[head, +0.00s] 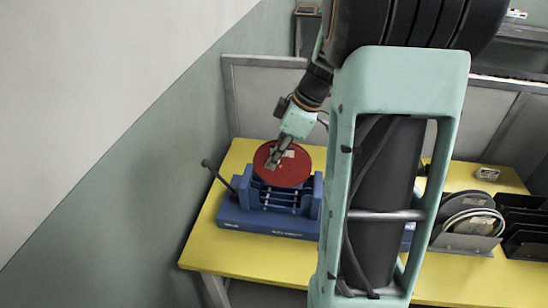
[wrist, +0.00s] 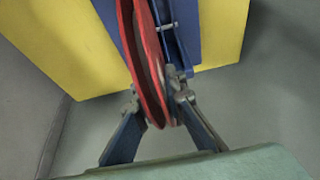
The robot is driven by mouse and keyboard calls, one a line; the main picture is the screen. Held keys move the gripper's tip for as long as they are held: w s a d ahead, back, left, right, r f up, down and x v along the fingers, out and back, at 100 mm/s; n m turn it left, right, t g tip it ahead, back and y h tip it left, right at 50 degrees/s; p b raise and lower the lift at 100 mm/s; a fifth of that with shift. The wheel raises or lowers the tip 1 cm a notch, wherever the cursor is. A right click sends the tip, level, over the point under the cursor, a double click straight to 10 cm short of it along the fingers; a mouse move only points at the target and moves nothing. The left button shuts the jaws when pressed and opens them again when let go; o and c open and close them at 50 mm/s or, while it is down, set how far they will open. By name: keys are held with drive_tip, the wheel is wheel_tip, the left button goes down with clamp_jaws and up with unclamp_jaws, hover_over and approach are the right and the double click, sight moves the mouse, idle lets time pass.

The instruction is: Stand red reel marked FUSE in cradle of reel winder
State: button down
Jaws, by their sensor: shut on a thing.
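The red reel (head: 291,172) is at the blue reel winder (head: 268,222) on the yellow table's left part. In the head view its round face shows above the winder's rollers and between its side walls. My gripper (head: 278,158) is shut on the reel's upper rim. In the wrist view the red reel (wrist: 148,65) stands edge-on between the two fingers of my gripper (wrist: 158,105), with part of the blue winder (wrist: 180,42) beyond it. Whether the reel touches the rollers, and the FUSE mark, I cannot tell.
The yellow table (head: 285,262) has a grey partition behind it and a wall at the left. A crank handle (head: 217,175) sticks out at the winder's left. A rack with discs (head: 467,222) and black trays (head: 524,226) stand at the right. My arm hides the middle.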

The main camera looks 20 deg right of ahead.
sight(272, 176)
drive_tip(key=shift+f+b, duration=0.35)
drive_tip(key=shift+f, duration=0.15)
drive_tip(key=shift+f+b, duration=0.35)
drive_tip(key=shift+b, duration=0.05)
drive_tip(key=shift+f+b, duration=1)
drive_tip(key=shift+b, duration=0.25)
drive_tip(key=shift+f+b, duration=0.4)
drive_tip(key=shift+f+b, duration=0.45)
drive_tip(key=shift+b, duration=0.05)
drive_tip(key=c, duration=1.6)
unclamp_jaws()
drive_tip(key=shift+r, duration=0.15)
